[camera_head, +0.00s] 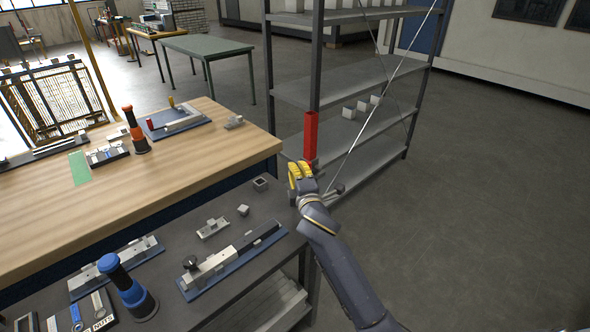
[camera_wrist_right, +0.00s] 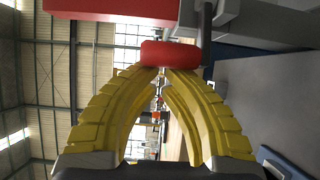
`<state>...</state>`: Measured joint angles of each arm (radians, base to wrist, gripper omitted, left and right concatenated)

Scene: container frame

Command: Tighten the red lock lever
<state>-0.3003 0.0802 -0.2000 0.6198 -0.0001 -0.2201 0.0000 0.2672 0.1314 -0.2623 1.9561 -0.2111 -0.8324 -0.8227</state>
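A red upright bar (camera_head: 311,136) stands on the dark front post of the metal shelf frame. A red bar also crosses the top left of the right wrist view (camera_wrist_right: 115,9). Below it in that view is a short, rounded red piece (camera_wrist_right: 172,54), which looks like the lever's grip. My right gripper (camera_head: 300,173) has yellow fingers and is just below the upright bar in the head view. In the wrist view its fingertips (camera_wrist_right: 166,70) come together at the red piece's edge. I cannot tell whether they touch it. My left gripper is not in view.
The metal shelf (camera_head: 350,73) stands behind the gripper, with several small grey blocks on it. A wooden bench (camera_head: 190,165) and a dark lower bench (camera_head: 180,234) on the left hold fixtures, an orange-topped cylinder (camera_head: 135,130) and a blue-topped one (camera_head: 127,287). The floor at right is clear.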

